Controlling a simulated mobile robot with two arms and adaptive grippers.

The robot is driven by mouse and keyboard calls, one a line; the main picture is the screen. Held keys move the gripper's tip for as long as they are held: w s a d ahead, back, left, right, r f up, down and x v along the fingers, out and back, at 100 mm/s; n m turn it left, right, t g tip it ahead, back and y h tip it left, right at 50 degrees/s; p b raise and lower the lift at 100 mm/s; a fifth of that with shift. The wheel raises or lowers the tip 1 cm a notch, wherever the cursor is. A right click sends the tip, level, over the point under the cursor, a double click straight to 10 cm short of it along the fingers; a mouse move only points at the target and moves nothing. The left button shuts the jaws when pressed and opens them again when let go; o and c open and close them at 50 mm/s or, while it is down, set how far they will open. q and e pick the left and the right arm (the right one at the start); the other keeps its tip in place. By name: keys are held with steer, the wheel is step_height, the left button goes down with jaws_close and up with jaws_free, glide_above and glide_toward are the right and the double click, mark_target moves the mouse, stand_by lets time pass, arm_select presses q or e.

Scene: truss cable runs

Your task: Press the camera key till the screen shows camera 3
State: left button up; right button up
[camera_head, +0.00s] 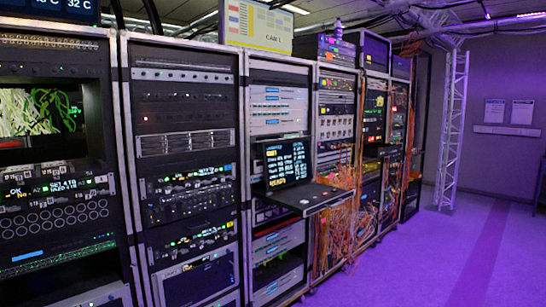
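A screen (42,112) in the rack at the far left shows pale green and yellow strands on black. I cannot read a camera number on it. Another screen (287,162), on a pull-out console in the middle rack, shows lines of yellow and white text too small to read. A dark keyboard tray (303,195) sticks out below it. Small lit buttons and readouts (60,187) sit under the left screen. I cannot tell which key is the camera key. Neither of my grippers is in view.
A row of tall racks runs from the left toward the back. Orange cables (335,215) hang in a tangle beside the tray. A white truss column (452,130) stands near the back wall. The purple-lit floor (440,255) at the right is clear.

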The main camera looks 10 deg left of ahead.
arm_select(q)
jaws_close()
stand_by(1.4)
